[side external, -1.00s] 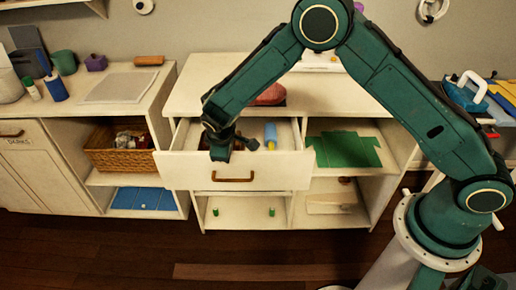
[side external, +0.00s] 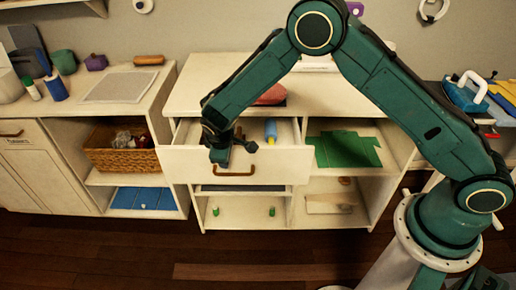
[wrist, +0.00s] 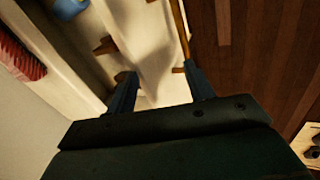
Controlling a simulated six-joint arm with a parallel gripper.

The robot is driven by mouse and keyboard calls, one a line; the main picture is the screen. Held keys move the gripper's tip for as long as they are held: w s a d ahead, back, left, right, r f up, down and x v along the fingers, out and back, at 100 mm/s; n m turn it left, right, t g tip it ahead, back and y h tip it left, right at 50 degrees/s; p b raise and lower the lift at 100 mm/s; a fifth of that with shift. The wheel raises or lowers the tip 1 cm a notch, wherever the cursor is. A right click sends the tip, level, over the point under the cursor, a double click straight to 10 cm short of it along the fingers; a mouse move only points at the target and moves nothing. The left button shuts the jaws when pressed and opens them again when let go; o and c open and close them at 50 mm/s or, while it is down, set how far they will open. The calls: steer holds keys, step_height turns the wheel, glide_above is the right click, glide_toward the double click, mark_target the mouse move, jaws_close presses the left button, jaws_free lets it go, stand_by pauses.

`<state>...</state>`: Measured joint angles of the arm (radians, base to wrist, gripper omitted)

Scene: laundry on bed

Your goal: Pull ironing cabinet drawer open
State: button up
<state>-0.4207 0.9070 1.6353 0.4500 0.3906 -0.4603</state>
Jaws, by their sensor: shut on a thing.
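The white cabinet drawer (side external: 285,165) stands partly open in the side view, with a brass handle (side external: 252,171) on its front. My gripper (side external: 234,155) is at the top edge of the drawer front, left of its middle. In the wrist view my gripper (wrist: 158,76) has its two fingers on either side of the pale drawer front (wrist: 150,40), shut on it. The right finger is close beside the handle (wrist: 181,28); I cannot tell whether they touch. A blue bottle (side external: 270,132) lies inside the drawer. My wrist hides part of the drawer's interior.
The white cabinet top (side external: 190,95) is above the drawer, with a reddish object (side external: 271,95) on it. Right of the drawer is an open compartment with green cloth (side external: 345,150). A wicker basket (side external: 120,160) sits to the left. The wooden floor (side external: 150,255) in front is clear.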

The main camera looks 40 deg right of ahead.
steer(key=shift+s+a+r, duration=0.15)
steer(key=shift+s+a, duration=0.25)
steer(key=shift+a, duration=0.15)
steer(key=shift+c, duration=0.2)
step_height(320, 180, up, 14)
steer(key=s+a, duration=0.1)
steer(key=shift+s+a, duration=0.25)
steer(key=shift+a, duration=0.05)
stand_by(1.6)
steer(key=shift+r, duration=0.2)
steer(key=v, duration=1.3)
steer(key=shift+r, duration=0.35)
steer(key=shift+f, duration=0.1)
